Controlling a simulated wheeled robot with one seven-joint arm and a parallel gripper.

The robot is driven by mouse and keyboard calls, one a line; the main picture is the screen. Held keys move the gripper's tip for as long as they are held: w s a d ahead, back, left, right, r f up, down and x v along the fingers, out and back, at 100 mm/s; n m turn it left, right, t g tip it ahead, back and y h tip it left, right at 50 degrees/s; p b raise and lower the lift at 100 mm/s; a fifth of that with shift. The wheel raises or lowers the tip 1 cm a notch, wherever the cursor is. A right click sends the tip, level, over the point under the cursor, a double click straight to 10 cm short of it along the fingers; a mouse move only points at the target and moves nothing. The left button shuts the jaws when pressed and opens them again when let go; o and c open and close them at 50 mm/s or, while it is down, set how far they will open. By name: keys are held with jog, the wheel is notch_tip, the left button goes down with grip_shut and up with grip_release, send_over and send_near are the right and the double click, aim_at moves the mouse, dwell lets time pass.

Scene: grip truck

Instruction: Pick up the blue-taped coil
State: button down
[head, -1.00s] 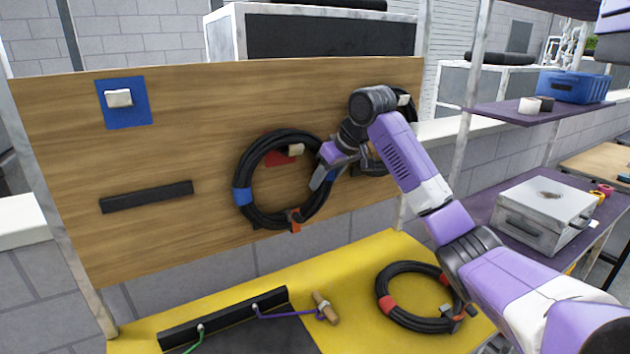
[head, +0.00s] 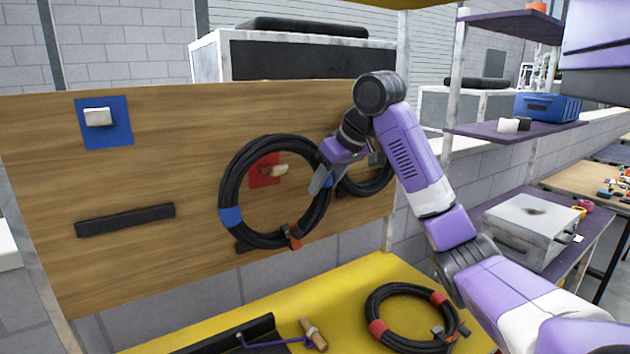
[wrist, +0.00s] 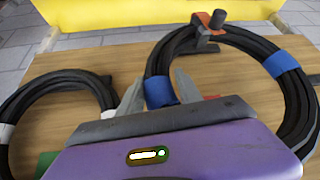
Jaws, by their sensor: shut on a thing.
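The blue-taped coil (head: 229,185) is a black ring of cable in front of the wooden board (head: 130,170), with blue tape at its left and right sides and an orange clip at its bottom. My gripper (head: 321,180) is shut on its right side, at a blue tape. The wrist view also shows the coil (wrist: 297,110), with a taped part between my fingers (wrist: 158,90). A pale peg (head: 275,171) on a red square shows inside the ring, below its top. I cannot tell whether the ring still surrounds the peg.
Another black coil (head: 372,187) hangs on the board just right of my gripper, partly hidden by my arm. A red-taped coil (head: 379,304) lies on the yellow table (head: 350,275). A blue square with an empty peg (head: 98,117) is at the board's upper left.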

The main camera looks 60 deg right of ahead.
jog(key=s+a+b, duration=0.1)
jog(key=s+a, duration=0.6)
jog(key=s, duration=0.4)
jog(key=shift+s, duration=0.2)
dwell(0.4)
